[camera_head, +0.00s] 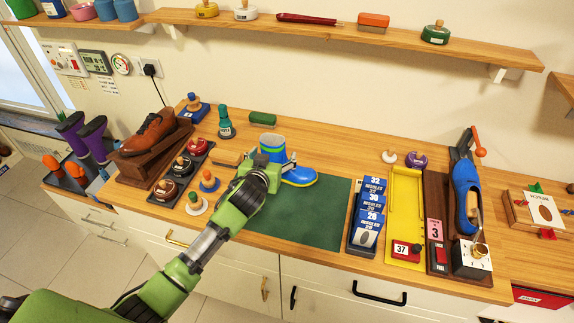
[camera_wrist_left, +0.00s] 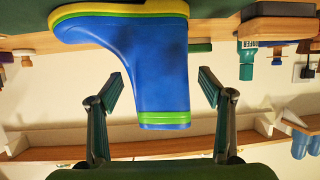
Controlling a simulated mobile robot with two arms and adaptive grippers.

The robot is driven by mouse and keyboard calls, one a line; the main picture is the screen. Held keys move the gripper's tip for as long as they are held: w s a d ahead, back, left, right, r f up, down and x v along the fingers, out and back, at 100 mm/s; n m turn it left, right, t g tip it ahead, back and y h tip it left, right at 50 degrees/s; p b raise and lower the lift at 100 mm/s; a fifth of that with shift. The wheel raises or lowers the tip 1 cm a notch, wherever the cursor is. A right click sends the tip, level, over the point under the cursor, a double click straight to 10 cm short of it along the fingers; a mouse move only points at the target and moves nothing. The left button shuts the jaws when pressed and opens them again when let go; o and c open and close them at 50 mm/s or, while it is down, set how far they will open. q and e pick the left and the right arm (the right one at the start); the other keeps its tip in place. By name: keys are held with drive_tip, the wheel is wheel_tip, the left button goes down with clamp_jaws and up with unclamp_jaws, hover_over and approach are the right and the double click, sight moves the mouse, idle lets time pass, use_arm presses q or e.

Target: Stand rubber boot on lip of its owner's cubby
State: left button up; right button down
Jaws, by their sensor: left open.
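A blue rubber boot (camera_head: 300,177) with a green band at its top and a yellow-green sole stands upright at the back of the green mat (camera_head: 310,215). Its toe points right in the head view. My left gripper (camera_head: 272,165) is at the boot, its arm hiding part of the shaft. In the left wrist view the boot (camera_wrist_left: 150,65) appears upside down. The open fingers of the left gripper (camera_wrist_left: 160,88) lie on either side of the shaft, with visible gaps. I cannot make out any cubby. My right gripper is not in view.
Left of the mat are a brown shoe (camera_head: 150,132) on a wooden stand and a tray of polish tins (camera_head: 182,165). Right of it are blue boxes (camera_head: 370,205), a yellow tray (camera_head: 404,200) and a blue shoe (camera_head: 465,190). A shelf (camera_head: 330,32) runs above. The mat's front is clear.

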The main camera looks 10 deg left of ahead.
use_arm(q)
drive_tip(key=shift+w+f, duration=0.25)
drive_tip(key=shift+w, duration=0.35)
drive_tip(key=c, duration=1.4)
drive_tip(key=shift+c, duration=0.6)
drive_tip(key=shift+r, duration=0.1)
